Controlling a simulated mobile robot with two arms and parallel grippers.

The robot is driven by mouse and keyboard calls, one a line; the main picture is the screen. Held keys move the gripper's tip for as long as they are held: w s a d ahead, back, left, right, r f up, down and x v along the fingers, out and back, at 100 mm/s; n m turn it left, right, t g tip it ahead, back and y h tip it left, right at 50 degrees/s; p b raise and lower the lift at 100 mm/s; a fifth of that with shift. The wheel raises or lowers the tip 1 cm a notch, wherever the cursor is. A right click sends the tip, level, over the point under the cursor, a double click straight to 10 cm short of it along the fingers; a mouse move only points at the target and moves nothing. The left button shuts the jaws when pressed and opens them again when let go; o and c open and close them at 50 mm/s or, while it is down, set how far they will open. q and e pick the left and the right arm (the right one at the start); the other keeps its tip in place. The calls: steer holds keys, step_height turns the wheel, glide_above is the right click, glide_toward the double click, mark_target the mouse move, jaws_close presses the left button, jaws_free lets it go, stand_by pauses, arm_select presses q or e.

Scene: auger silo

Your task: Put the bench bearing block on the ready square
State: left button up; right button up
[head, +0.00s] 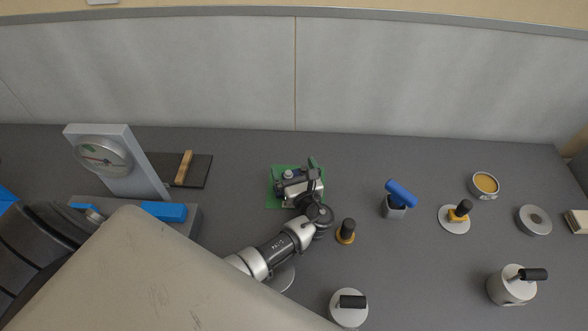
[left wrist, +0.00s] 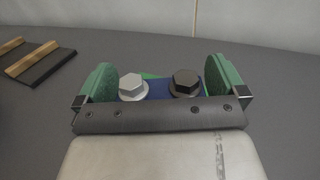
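The bearing block (head: 287,188) is a small dark blue and grey block over the green square (head: 272,203) near the middle of the bench. I cannot tell for sure whether it rests flat on it. In the left wrist view the block (left wrist: 158,89) shows blue, with a silver hex bolt and a dark hex bolt on top. My left gripper (head: 304,186) is at the block. Its two green-padded fingers (left wrist: 161,88) stand wide apart, one on each side of the block, and look open. The block's lower part is hidden. My right gripper is not in view.
A dial gauge stand (head: 118,160) and a dark mat with a wooden strip (head: 198,175) are at the left. A black-and-orange knob (head: 346,231) stands close to my left arm. A blue-handled tool (head: 399,193) and several round parts are at the right.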

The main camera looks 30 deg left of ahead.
arm_select(q)
steer(key=shift+r, duration=0.25)
steer(key=p+v, duration=0.2)
steer(key=v, duration=1)
steer(key=shift+f+p, duration=0.1)
steer(key=shift+p, duration=0.3)
